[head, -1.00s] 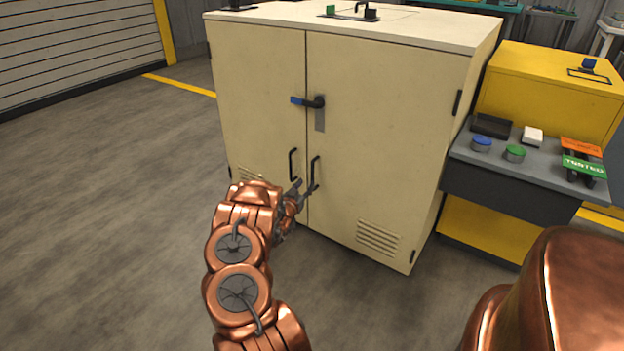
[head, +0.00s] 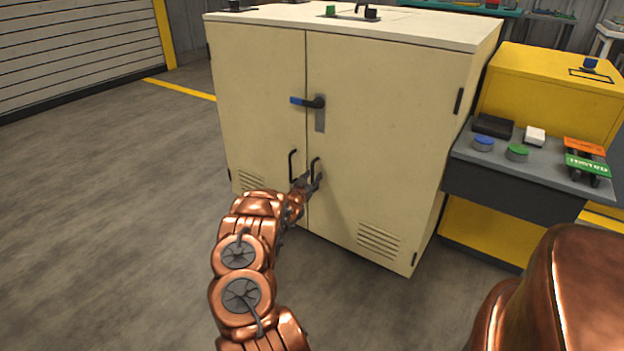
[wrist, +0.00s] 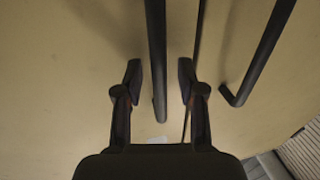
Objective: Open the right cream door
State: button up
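The right cream door (head: 385,140) of the cabinet is shut, flush beside the left cream door (head: 260,95). Its black bar handle (head: 316,163) stands near the seam, and the left door's handle (head: 291,165) is just left of it. My gripper (head: 312,184) is at the lower part of the right handle. In the wrist view my gripper (wrist: 160,78) is open, with one finger on each side of the right handle's bar (wrist: 156,45) and gaps on both sides. The left handle (wrist: 262,50) shows to the right there, outside the fingers. A blue-tipped lever (head: 308,102) lies level, pointing left across the seam.
A yellow workstation with a grey shelf (head: 545,165) stands close to the cabinet's right side, holding blue and green round items and signs. A black hinge (head: 459,101) is on the right door's outer edge. Grey floor (head: 120,200) is clear to the left and front.

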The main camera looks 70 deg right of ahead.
grip_shut()
dwell(0.6)
